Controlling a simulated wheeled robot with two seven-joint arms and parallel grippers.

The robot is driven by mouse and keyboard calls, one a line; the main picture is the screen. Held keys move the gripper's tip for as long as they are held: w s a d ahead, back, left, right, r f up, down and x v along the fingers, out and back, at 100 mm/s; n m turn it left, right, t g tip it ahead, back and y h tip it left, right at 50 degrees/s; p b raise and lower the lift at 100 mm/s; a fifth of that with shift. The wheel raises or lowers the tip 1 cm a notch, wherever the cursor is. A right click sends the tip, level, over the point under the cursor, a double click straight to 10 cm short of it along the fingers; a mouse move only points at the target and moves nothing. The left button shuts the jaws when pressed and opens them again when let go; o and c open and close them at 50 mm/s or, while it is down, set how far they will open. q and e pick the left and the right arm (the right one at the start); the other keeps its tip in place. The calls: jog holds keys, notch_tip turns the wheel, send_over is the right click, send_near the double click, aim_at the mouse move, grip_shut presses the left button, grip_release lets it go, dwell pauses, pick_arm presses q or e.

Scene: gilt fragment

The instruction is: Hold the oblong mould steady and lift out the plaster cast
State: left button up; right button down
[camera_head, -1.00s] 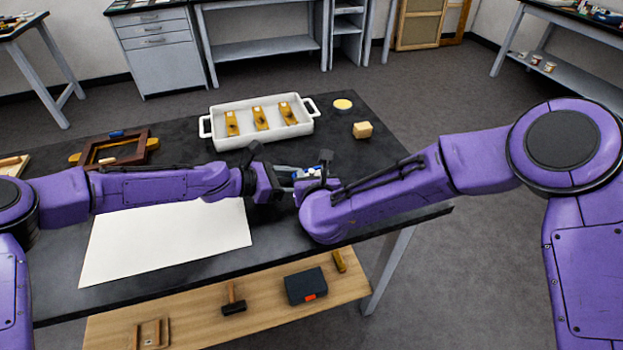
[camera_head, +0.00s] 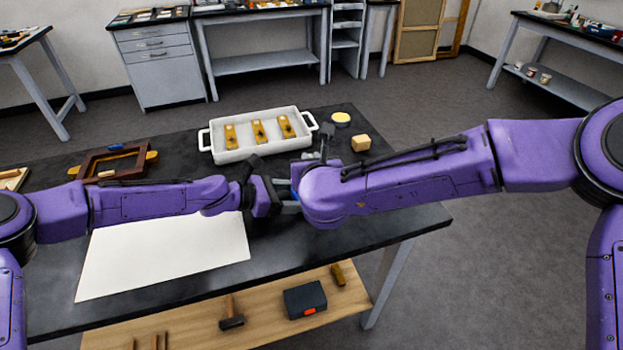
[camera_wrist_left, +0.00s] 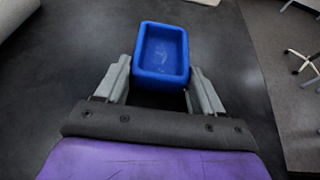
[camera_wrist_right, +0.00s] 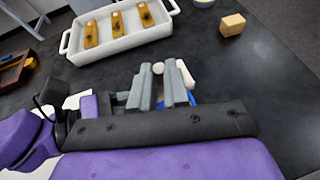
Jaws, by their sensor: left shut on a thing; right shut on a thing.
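The blue oblong mould (camera_wrist_left: 161,50) shows from above in the left wrist view, with pale marks on its bare floor. My left gripper (camera_wrist_left: 160,75) is shut on it, one grey finger on each side. In the head view my left gripper (camera_head: 272,196) is partly hidden by my right arm. My right gripper (camera_wrist_right: 159,66) is shut on the white plaster cast (camera_wrist_right: 186,74), whose pale ends show at the fingertips in the right wrist view. Some blue of the mould (camera_wrist_right: 192,98) shows behind the right fingers. No cast shows inside the mould.
A white two-handled tray (camera_head: 222,155) with several yellow pieces stands behind the grippers. A wooden block (camera_head: 361,143) and a round yellow-topped dish (camera_head: 341,119) are to its right. A white sheet (camera_head: 160,258) lies at front left, a brown frame (camera_head: 113,160) behind it.

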pick_arm(q)
jog(key=o, duration=1.2)
jog(key=shift+c, duration=0.2)
jog(key=v, duration=1.1)
jog(key=shift+s+a+r, duration=0.1)
jog(key=shift+a, duration=0.2)
jog(key=shift+s+a, duration=0.1)
jog(key=shift+a, duration=0.05)
